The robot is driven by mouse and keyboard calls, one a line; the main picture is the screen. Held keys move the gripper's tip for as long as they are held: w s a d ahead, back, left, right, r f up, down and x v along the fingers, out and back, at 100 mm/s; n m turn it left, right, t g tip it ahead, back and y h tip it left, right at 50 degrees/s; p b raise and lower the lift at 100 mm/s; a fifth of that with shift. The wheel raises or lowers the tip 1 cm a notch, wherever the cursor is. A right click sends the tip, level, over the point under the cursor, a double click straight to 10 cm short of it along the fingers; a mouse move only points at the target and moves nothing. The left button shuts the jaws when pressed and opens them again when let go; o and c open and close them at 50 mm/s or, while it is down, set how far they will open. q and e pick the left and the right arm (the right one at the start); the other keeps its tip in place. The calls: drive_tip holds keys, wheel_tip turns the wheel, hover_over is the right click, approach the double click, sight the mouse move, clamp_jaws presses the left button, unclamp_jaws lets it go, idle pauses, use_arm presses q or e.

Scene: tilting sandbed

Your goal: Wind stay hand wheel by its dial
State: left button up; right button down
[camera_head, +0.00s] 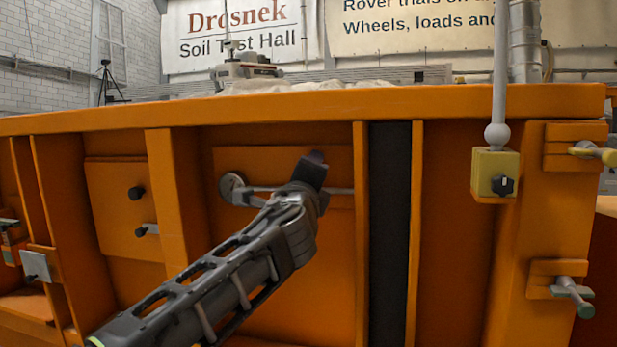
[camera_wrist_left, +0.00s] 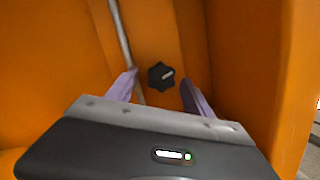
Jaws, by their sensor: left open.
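A black lobed hand wheel (camera_wrist_left: 161,76) with a pale pointer mark sits on an orange surface in the left wrist view. A thin grey rod (camera_wrist_left: 122,35) runs down to its left, and shows in the head view (camera_head: 341,191) too. My left gripper (camera_wrist_left: 158,82) is open, its two purple-grey fingers one to each side of the wheel in the picture. I cannot tell whether they touch it. In the head view my left gripper (camera_head: 314,160) is at the orange wall and I do not see this wheel there. No dial scale is readable. My right gripper is not in view.
A round grey disc (camera_head: 234,188) joins the rod's left end. A yellow box (camera_head: 483,172) with a black knob (camera_head: 503,187) hangs at right. Clamp handles (camera_head: 573,290) stick out at far right. Upright orange ribs (camera_head: 171,195) stand out from the wall.

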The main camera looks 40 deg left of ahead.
use_arm(q)
drive_tip(key=shift+s, duration=0.1)
drive_tip(key=b+v, duration=0.1)
drive_tip(key=v, duration=0.6)
drive_tip(key=shift+s+d+f+b, duration=0.15)
drive_tip(key=shift+s+b, duration=0.1)
drive_tip(key=shift+b, duration=0.15)
